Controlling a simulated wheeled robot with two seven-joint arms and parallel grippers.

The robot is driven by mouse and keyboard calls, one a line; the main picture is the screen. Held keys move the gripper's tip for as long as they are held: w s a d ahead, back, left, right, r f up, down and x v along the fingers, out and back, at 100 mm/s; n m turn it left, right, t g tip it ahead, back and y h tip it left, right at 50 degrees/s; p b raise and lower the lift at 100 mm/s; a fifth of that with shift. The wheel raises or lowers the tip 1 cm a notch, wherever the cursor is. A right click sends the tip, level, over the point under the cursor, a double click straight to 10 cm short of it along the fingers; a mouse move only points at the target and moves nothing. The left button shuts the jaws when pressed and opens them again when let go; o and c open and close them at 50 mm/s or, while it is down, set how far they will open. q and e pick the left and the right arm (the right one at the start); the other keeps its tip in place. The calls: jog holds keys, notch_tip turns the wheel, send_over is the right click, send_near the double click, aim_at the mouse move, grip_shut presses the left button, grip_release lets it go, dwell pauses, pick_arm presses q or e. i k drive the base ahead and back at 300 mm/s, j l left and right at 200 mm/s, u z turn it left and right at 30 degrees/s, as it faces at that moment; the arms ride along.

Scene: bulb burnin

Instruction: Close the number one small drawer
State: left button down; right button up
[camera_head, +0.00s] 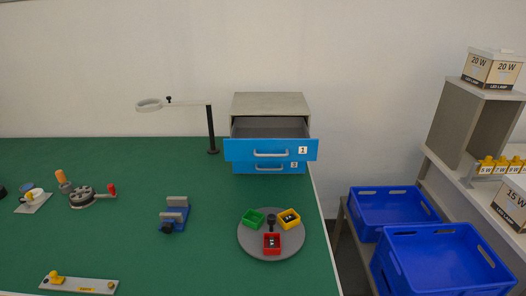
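The small drawer cabinet (270,102) stands at the back right of the green table. Its upper drawer (238,150), with a blue front labelled 1 and a pale handle (270,153), is pulled out, and its grey inside shows from above. The lower blue drawer (243,168), whose label looks like a 3, sits below and behind the open front and appears shut. Neither of my grippers shows in the head view.
A grey round tray (270,252) with green, yellow and red bins stands in front of the cabinet. A magnifier lamp (212,130) stands left of it. A blue vise (174,216) is nearer. Blue crates (440,262) and a shelf lie beyond the table's right edge.

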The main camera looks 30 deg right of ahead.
aim_at(270, 136)
jog(key=k+l+u, duration=0.3)
jog(key=l, duration=0.3)
jog(key=k+l+u, duration=0.3)
jog(key=k+l, duration=0.2)
